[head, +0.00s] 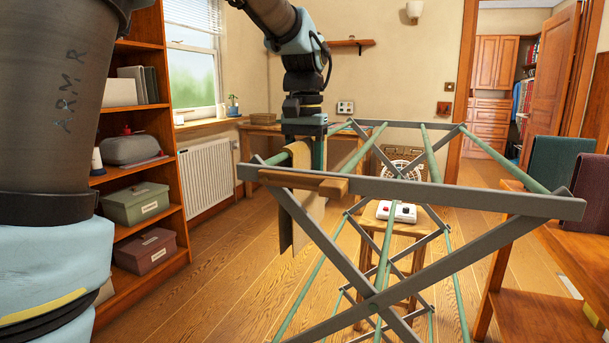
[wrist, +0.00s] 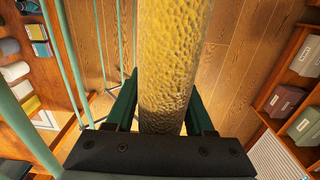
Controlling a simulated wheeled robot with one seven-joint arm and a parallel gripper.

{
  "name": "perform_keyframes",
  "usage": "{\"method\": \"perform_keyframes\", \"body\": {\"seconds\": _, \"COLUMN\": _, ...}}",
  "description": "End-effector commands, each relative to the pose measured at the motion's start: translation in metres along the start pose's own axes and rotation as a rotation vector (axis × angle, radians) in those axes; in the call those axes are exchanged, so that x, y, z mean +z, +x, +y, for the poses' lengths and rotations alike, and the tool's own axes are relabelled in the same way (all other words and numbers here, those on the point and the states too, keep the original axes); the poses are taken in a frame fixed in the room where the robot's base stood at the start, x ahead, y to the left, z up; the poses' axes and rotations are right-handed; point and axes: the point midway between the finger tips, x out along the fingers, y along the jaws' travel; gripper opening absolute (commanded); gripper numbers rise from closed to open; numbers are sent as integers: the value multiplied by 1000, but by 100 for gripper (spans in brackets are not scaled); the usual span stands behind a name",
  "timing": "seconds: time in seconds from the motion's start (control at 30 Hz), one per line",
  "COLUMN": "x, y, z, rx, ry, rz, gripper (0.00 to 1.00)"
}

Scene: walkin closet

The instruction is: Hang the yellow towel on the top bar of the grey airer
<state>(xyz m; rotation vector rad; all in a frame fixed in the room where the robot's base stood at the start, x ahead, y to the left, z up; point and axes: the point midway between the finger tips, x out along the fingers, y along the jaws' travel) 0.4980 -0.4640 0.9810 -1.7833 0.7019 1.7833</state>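The grey airer (head: 400,190) stands in the middle of the head view, with green bars along its top and crossed grey legs. My gripper (head: 303,152) is over the left side of the airer's top, pointing down. The yellow towel (head: 287,230) hangs below it, partly behind the front rail. In the wrist view the towel (wrist: 172,65) runs between the two green fingers of my gripper (wrist: 160,95), which close on its sides. The airer's green bars (wrist: 65,60) show left of the towel there. I cannot tell whether the towel touches a bar.
A wooden piece (head: 303,183) is at the front rail. A shelf unit (head: 140,190) with boxes stands left, near a white radiator (head: 207,175). A stool (head: 400,225) with a white device stands within the airer's outline. A wooden table (head: 535,265) with folded cloths is at right.

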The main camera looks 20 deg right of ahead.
Motion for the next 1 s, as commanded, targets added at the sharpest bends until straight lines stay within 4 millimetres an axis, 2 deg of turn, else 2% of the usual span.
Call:
{"method": "perform_keyframes", "body": {"seconds": 0.03, "x": 0, "y": 0, "z": 0, "rx": 0, "ry": 0, "rz": 0, "gripper": 60}}
{"method": "perform_keyframes", "body": {"seconds": 0.2, "x": 0, "y": 0, "z": 0, "rx": 0, "ry": 0, "rz": 0, "gripper": 76}}
{"method": "perform_keyframes", "body": {"seconds": 0.43, "x": 0, "y": -1, "z": 0, "rx": 0, "ry": 0, "rz": 0, "gripper": 76}}
{"method": "perform_keyframes", "body": {"seconds": 0.53, "x": -1, "y": -7, "z": 0, "rx": 0, "ry": 0, "rz": 2, "gripper": 76}}
{"method": "perform_keyframes", "body": {"seconds": 1.0, "x": -1, "y": -91, "z": 0, "rx": 0, "ry": 0, "rz": 3, "gripper": 76}}
